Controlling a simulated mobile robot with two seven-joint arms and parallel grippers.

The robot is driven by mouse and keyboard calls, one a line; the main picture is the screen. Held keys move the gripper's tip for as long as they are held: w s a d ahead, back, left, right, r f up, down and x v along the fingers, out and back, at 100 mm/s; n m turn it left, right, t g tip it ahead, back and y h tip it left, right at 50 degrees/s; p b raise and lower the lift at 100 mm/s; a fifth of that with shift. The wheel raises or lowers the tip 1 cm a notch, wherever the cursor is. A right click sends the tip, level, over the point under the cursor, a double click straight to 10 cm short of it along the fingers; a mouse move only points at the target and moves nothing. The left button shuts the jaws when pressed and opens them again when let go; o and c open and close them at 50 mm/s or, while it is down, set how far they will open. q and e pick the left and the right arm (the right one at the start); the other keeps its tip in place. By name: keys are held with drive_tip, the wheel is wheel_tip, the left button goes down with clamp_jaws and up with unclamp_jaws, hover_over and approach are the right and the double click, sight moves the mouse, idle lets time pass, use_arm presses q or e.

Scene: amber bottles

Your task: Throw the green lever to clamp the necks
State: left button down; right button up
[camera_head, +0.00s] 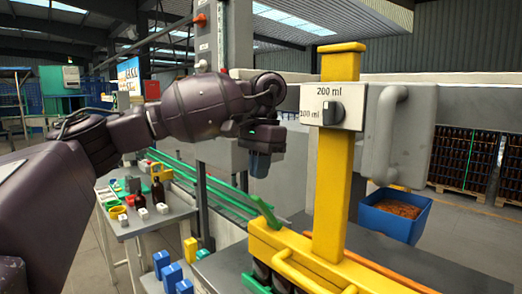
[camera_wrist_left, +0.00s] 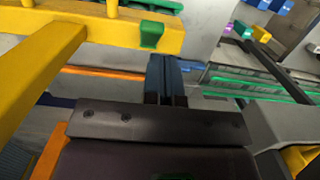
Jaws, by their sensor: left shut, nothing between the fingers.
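The green lever (camera_head: 266,212) rises at a slant from the left end of the yellow clamp bar (camera_head: 262,240) in the head view. Dark bottles (camera_head: 262,270) stand under this bar; their necks are hidden. My left gripper (camera_head: 259,168) is above the lever, apart from it, with its blue fingers pointing down, shut and empty. In the left wrist view the shut fingers (camera_wrist_left: 165,85) show just below a green piece (camera_wrist_left: 151,35) on the yellow bar; I cannot tell whether that piece is the lever. My right gripper is in neither view.
A yellow post (camera_head: 338,170) with a dial box (camera_head: 331,108) and grey handle stands right of my gripper. A blue bin (camera_head: 395,215) is behind it. Left, a side table (camera_head: 152,218) holds small bottles and coloured blocks. Green rails (camera_head: 228,196) run behind the gripper.

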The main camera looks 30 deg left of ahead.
sight(266, 212)
use_arm(q)
drive_tip(key=shift+s+f, duration=0.15)
drive_tip(key=shift+f, duration=1.25)
